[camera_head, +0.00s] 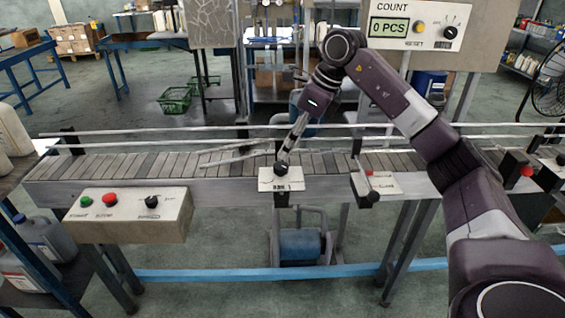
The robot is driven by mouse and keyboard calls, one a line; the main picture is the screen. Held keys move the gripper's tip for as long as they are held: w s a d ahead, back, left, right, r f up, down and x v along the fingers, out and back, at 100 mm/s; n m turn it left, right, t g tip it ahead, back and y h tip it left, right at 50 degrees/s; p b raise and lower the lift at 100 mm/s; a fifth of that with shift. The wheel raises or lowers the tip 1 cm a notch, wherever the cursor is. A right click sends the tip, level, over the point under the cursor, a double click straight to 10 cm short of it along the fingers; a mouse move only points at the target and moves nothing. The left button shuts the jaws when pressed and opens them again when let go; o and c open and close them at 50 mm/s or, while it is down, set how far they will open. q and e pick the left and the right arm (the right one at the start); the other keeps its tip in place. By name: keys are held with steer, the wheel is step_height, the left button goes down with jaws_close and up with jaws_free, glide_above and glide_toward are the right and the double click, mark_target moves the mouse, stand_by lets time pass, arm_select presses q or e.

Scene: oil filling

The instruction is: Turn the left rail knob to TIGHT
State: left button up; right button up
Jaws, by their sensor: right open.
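A black rail knob (281,168) sits on a small white plate (267,184) at the front edge of the conveyor, near the middle of the view. The plate's small lettering is too small to read surely, and I cannot tell which setting the knob points at. My right gripper (284,158) comes down from above with its fingertips right at the knob. Its fingers are open and partly cover the knob, and I cannot tell whether they touch it. My left gripper is not in view.
The slatted conveyor (120,165) runs across the view, with metal guide rails (190,133) above it. A second white plate (384,184) with a red-tipped part stands to the right. A control box (130,222) with buttons is front left. A counter panel (430,50) reads 0 PCS.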

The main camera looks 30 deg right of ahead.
mark_target(281, 165)
steer(key=x, duration=0.2)
steer(key=p+x, duration=0.1)
steer(key=x, duration=0.2)
steer(key=d+x, duration=0.1)
steer(key=x, duration=0.1)
steer(key=shift+s+a+f, duration=0.1)
steer(key=shift+f, duration=0.3)
steer(key=c, duration=1.1)
